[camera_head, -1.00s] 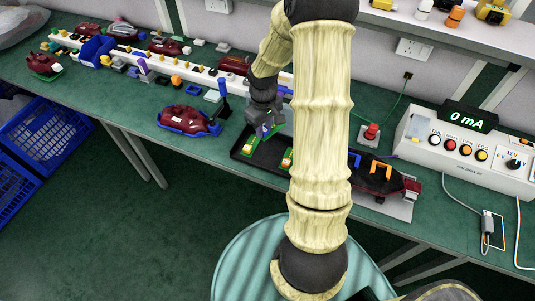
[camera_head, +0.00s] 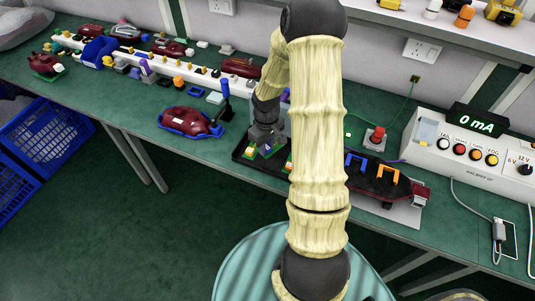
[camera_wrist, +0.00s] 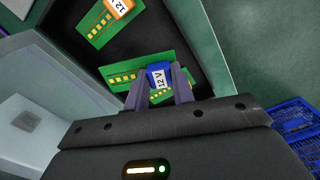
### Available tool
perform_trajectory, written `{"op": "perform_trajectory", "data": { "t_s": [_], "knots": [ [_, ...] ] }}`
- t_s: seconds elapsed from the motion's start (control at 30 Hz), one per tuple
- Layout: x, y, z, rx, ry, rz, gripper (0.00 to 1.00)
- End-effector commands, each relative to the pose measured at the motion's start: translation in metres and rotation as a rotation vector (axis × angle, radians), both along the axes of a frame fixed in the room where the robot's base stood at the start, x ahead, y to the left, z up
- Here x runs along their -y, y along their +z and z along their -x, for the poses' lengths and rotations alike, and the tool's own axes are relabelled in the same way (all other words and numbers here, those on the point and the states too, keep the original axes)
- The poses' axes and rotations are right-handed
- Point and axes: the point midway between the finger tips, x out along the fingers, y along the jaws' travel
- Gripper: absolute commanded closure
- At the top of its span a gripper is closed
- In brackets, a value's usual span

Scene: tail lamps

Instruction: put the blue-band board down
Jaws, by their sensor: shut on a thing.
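The blue-band board (camera_wrist: 150,75) is a green board with gold pads and a blue block marked 12 V. My gripper (camera_wrist: 160,84) is shut on its blue block. In the head view, my gripper (camera_head: 264,146) is low over the black tray (camera_head: 238,154). The tray (camera_wrist: 203,45) also lies behind the board in the wrist view. I cannot tell whether the board touches the tray floor. An orange-band board (camera_wrist: 107,18) lies in the tray, apart from the held one. My arm hides the tray's right part in the head view.
A red lamp with a blue rim (camera_head: 187,122) stands left of the tray. A dark lamp housing with orange and blue clips (camera_head: 378,182) lies to the right.

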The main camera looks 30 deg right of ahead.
Motion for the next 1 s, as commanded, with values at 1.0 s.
{"op": "perform_trajectory", "data": {
  "t_s": [1.0],
  "knots": [
    [0.000, -0.048, 0.000, 0.002, 0.000, 0.000, 1.00]
  ]
}}
